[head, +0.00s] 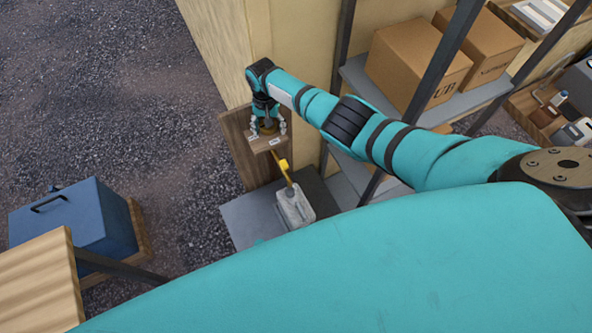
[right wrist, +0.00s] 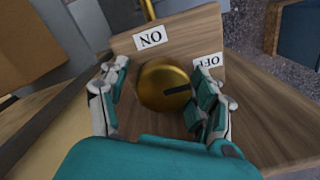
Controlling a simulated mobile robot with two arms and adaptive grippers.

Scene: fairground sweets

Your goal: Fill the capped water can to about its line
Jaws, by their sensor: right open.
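A brass knob (right wrist: 165,85) is on a wooden board (right wrist: 185,38) with an ON label (right wrist: 150,39) and an OFF label (right wrist: 208,65). The knob's dark mark points right, closer to OFF than to ON. My right gripper (right wrist: 162,98) is open, with its fingers on either side of the knob; I cannot tell if they touch it. In the head view my right gripper (head: 268,127) is at the board. A brass pipe with a yellow piece (head: 283,164) runs down to a pale grey can (head: 293,208). Its cap, line and water level cannot be made out. My left gripper is out of view.
The can stands on a low grey surface (head: 247,220). Cardboard boxes (head: 405,68) sit on a shelf to the right, behind dark posts. A blue box (head: 75,225) and a wooden top (head: 40,285) are at the left. Open gravel ground lies at upper left.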

